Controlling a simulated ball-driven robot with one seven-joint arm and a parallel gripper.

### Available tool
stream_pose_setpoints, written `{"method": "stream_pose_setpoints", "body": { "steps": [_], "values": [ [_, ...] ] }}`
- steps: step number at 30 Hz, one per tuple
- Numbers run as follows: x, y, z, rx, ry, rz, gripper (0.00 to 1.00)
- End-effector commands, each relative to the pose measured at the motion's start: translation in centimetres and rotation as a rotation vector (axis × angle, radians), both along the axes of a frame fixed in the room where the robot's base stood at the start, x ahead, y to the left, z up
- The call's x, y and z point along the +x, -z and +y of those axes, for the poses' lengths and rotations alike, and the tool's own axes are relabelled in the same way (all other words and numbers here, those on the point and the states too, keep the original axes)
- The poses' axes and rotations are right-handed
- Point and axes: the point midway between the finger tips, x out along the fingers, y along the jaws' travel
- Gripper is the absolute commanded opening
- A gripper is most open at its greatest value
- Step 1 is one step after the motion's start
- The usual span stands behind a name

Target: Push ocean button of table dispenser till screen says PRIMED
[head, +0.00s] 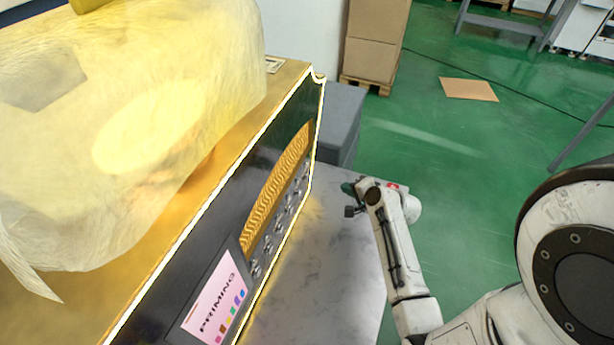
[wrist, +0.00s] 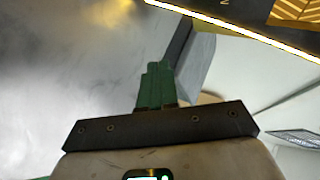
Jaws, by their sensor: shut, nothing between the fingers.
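The table dispenser (head: 165,255) is a black and gold box with a glowing edge; a corner of it also shows in the wrist view (wrist: 245,32). Its screen (head: 212,305) reads PRIMING above several coloured marks. A row of small dark buttons (head: 277,224) runs along the front panel below a gold wavy grille. Their labels are too small to read, so I cannot tell which is ocean. My gripper (head: 347,188) is shut and empty, to the right of the dispenser's front and apart from the buttons. Its green fingers are together in the wrist view (wrist: 157,68).
The dispenser stands on a grey marbled table (head: 335,265). A large translucent yellow wrapped object (head: 120,130) covers much of its top. A grey box (head: 342,118) stands behind the table, with stacked cartons (head: 374,45) beyond. The green floor at right is mostly open.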

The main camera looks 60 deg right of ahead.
Motion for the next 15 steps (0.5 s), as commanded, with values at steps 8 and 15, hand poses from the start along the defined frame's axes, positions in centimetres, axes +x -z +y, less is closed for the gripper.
{"method": "stream_pose_setpoints", "body": {
  "steps": [8,15],
  "values": [
    [1.9,0.0,0.2,0.001,-0.003,0.001,0.0],
    [5.1,0.0,0.5,0.0,-0.004,0.0,0.0]
  ]
}}
